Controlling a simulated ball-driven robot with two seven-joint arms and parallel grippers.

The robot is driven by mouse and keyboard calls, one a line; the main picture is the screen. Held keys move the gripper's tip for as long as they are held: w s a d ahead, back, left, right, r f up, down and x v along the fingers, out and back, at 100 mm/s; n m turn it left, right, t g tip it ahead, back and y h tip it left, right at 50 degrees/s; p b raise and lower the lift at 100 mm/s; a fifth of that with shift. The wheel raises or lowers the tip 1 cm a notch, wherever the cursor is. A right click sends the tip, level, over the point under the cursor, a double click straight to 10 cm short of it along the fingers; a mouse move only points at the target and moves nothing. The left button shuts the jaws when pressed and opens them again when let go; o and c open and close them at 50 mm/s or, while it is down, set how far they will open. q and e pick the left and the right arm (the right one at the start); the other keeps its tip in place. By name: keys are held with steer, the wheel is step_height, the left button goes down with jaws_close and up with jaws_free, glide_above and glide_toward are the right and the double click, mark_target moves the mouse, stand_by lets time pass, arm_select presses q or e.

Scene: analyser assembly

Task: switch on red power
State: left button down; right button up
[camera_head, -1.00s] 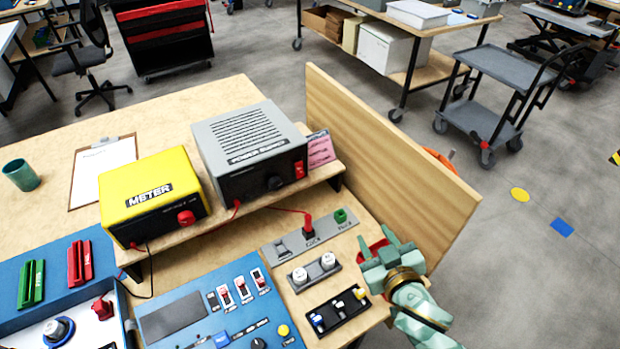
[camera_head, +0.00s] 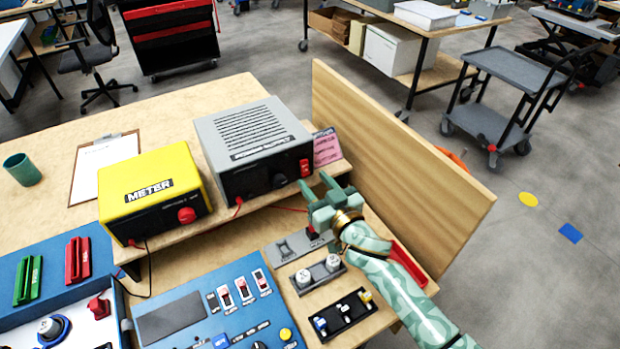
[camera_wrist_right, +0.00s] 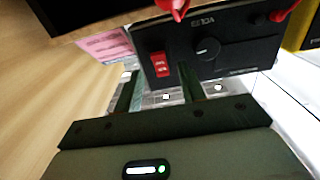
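The grey power supply box (camera_head: 255,145) stands on the wooden shelf, its black front facing me. Its red power switch (camera_head: 305,168) is at the right end of that front, beside a black knob (camera_head: 279,180). My right gripper (camera_head: 315,186) is in front of and just below the switch, fingers pointing at the box. In the right wrist view the red switch (camera_wrist_right: 160,65) shows upside down, between the two fingers (camera_wrist_right: 157,90) in the picture. The fingers are apart with nothing between them; I cannot tell whether they touch the box. My left gripper is not in view.
The yellow meter (camera_head: 150,190) stands left of the box. A pink card (camera_head: 326,147) is right of the switch, and a tall wooden panel (camera_head: 400,165) borders the right side. Sockets and a blue control panel (camera_head: 215,310) lie below.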

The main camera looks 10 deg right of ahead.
mark_target(305, 171)
steer(key=shift+b+x, duration=0.3)
steer(key=shift+x, duration=1.25)
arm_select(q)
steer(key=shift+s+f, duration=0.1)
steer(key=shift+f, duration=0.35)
arm_select(e)
jaws_close()
steer(key=shift+f+b, duration=0.25)
steer(key=shift+b, duration=0.15)
steer(key=f+t+y+b, duration=0.1)
steer(key=t+b, duration=0.1)
steer(key=b, duration=0.4)
steer(key=shift+a+f+b, duration=0.1)
steer(key=shift+b, duration=0.2)
steer(key=shift+r+t+b, duration=0.3)
steer(key=shift+b, duration=0.05)
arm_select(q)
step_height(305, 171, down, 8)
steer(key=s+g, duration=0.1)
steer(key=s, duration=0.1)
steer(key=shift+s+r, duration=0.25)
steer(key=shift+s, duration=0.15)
arm_select(e)
steer(key=shift+r, duration=0.2)
